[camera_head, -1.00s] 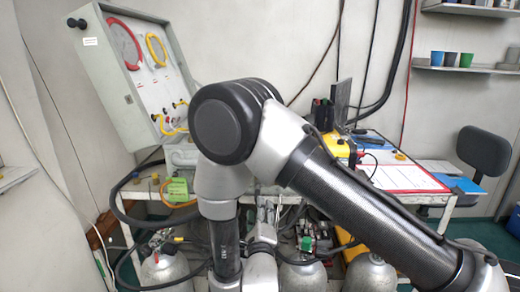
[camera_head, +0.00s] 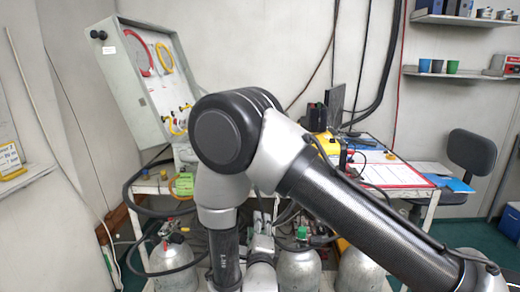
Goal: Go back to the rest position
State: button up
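My own arm fills the middle of the head view, with its large dark elbow joint in front of the bench and a link running to the lower right. My gripper is not clearly visible. The grey air panel box (camera_head: 122,75) stands tilted at the upper left behind the arm. Its face carries a red ring, a yellow ring and yellow fittings.
A white bench (camera_head: 150,188) stands behind my arm, partly hidden. A clipboard with a red-edged sheet (camera_head: 390,172) lies on it. Gas cylinders (camera_head: 175,262) stand below. A dark chair (camera_head: 471,152) is at the right. Shelves (camera_head: 455,72) hang at the upper right.

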jog(key=s+a+f+n+g+y, duration=0.25)
jog(key=s+f+n+g, duration=0.65)
jog(key=f+n+g, duration=0.5)
jog(key=s+d+r+n+h, duration=0.1)
jog(key=s+d+r, duration=0.3)
jog(key=d+r, duration=0.8)
jog(key=s+d+r+n+h, duration=0.1)
jog(key=s+d+r+n, duration=0.2)
jog(key=d+r, duration=1)
jog(key=s+d+r+n+h, duration=0.1)
jog(key=s+d+r+n, duration=0.2)
jog(key=s+d+r, duration=0.4)
jog(key=d+r, duration=0.6)
jog(key=d, duration=0.1)
jog(key=shift+s+t, duration=0.15)
jog(key=shift+t, duration=0.15)
